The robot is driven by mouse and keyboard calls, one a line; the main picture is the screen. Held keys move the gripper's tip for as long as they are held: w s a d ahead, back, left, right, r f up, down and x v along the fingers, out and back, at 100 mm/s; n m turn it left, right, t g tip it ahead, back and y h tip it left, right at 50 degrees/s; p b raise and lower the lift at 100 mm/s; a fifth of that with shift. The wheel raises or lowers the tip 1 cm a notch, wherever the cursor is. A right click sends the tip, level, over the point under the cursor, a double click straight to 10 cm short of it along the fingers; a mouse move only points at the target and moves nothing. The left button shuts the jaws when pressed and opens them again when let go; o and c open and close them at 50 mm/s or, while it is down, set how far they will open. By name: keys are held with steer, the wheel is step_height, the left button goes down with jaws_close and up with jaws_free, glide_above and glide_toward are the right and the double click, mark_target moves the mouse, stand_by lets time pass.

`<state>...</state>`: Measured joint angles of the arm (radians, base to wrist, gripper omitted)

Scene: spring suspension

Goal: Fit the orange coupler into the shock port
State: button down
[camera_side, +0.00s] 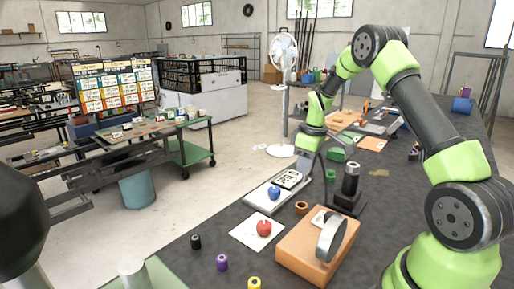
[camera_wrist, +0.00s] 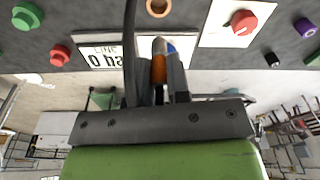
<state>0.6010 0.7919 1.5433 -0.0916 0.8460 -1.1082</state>
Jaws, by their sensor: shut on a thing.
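My gripper (camera_wrist: 156,78) is shut on the orange coupler (camera_wrist: 158,66), which sits upright between the fingers in the wrist view, its grey-tan tip pointing to the top of the picture. In the side view my gripper (camera_side: 304,168) hangs over the far end of the label plate, left of a black upright cylinder (camera_side: 351,180) on a dark square base. The coupler is too small to make out there. No port is clearly marked in either view, so I cannot tell which opening is the shock port.
A blue knob (camera_side: 274,192) sits on the grey plate, a red knob (camera_side: 264,228) on a white card. A copper ring (camera_side: 301,208) lies near an orange block (camera_side: 300,250) carrying a grey ring. Black (camera_side: 196,241), purple (camera_side: 222,262) and yellow (camera_side: 255,284) pieces stand at the front left.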

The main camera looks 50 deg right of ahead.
steer(key=s+d+r+m, duration=0.4)
steer(key=s+d+r, duration=0.5)
steer(key=d+r, duration=0.2)
step_height(320, 180, down, 5)
steer(key=shift+f, duration=2.2)
steer(key=c, duration=1.1)
jaws_free()
steer(key=shift+f, duration=0.1)
